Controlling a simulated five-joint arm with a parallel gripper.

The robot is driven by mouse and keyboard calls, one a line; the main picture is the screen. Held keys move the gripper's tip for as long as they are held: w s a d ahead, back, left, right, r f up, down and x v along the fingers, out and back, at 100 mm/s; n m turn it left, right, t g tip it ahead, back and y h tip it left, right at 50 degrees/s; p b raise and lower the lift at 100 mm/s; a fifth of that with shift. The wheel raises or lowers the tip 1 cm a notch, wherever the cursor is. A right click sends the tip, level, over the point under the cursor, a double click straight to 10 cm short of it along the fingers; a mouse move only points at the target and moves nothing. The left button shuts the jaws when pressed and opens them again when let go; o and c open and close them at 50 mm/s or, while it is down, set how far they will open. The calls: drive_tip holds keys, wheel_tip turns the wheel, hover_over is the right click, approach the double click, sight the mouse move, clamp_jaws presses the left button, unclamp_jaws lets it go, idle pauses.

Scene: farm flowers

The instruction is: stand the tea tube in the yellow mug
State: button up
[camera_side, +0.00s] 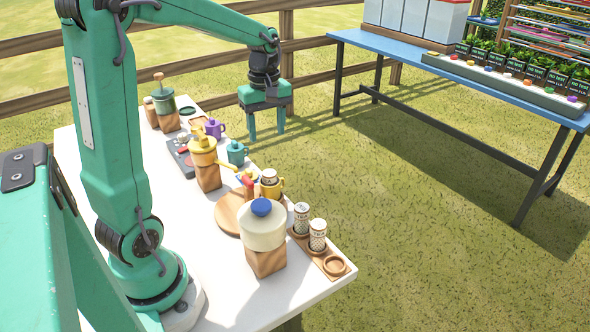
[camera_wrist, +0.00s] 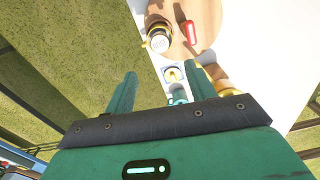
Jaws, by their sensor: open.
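The yellow mug (camera_side: 273,192) stands on the white table near its far edge, beside the round wooden board. A pale tea tube (camera_side: 269,176) with a dark label stands in it, its top showing above the rim. In the wrist view the yellow mug (camera_wrist: 151,44) and the tube (camera_wrist: 160,41) show at the top, beyond my fingertips. My gripper (camera_side: 266,130) is open and empty, pointing down above the grass just past the table's far edge, apart from the mug. Its two fingers also show in the wrist view (camera_wrist: 163,74).
Two more tea tubes (camera_side: 301,217) (camera_side: 318,235) stand in a wooden rack (camera_side: 322,259) with an empty ring. The round board (camera_side: 227,213), a red item (camera_side: 248,188), a cream canister (camera_side: 263,230), a yellow canister (camera_side: 203,155), a teal mug (camera_side: 236,152) and a purple mug (camera_side: 214,128) crowd the table.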

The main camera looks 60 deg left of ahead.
drive_tip(key=s+d+r+m+t, duration=0.4)
drive_tip(key=s+d+m, duration=0.8)
drive_tip(key=d+m, duration=0.3)
drive_tip(key=shift+s+m+t, duration=0.15)
drive_tip(key=shift+m+t, duration=0.65)
drive_tip(key=shift+m, duration=0.1)
